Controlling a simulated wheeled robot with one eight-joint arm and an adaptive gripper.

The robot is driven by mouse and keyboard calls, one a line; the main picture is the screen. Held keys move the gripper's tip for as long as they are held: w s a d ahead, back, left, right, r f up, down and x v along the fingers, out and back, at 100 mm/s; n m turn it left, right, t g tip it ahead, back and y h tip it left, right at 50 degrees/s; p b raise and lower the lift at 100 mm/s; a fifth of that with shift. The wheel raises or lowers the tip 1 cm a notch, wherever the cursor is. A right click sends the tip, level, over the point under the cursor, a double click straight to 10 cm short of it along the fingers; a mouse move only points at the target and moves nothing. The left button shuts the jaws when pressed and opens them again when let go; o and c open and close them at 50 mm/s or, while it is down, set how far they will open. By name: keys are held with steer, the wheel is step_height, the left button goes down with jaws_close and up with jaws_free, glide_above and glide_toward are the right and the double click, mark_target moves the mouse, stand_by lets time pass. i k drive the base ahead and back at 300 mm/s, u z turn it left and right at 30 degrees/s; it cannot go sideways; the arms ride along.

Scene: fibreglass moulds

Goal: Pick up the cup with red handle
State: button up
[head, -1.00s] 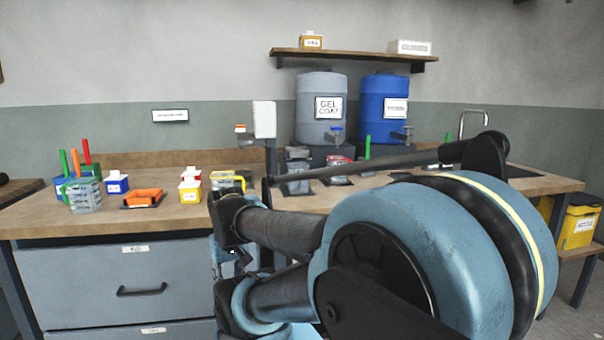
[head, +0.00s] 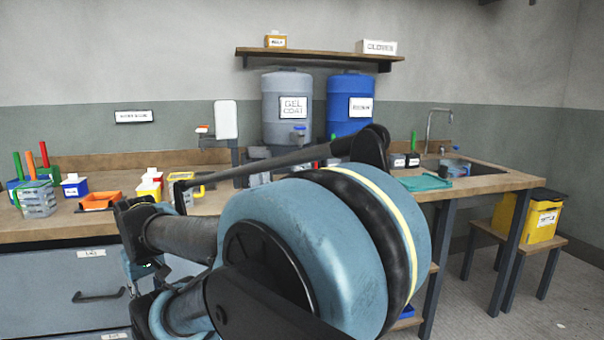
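I cannot make out a cup with a red handle in the head view now. My arm covers the middle of the workbench (head: 75,232), and what stands behind it there is hidden. A clear cup with a yellow handle (head: 199,179) stands on the bench just left of the arm's large blue joint, partly covered by my arm. Another clear, ridged container (head: 38,200) stands at the far left of the bench. My gripper's fingers do not show; only my arm's links and joints are in view.
An orange tray (head: 100,201), a blue box (head: 74,186) and small red and yellow boxes stand left on the bench. Grey (head: 287,105) and blue (head: 350,100) drums stand behind. A green cloth (head: 425,182) lies near the sink.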

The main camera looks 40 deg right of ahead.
mark_target(307, 165)
steer(key=z, duration=0.05)
steer(key=k, duration=1.4)
steer(key=z, duration=1.5)
steer(key=i, duration=0.8)
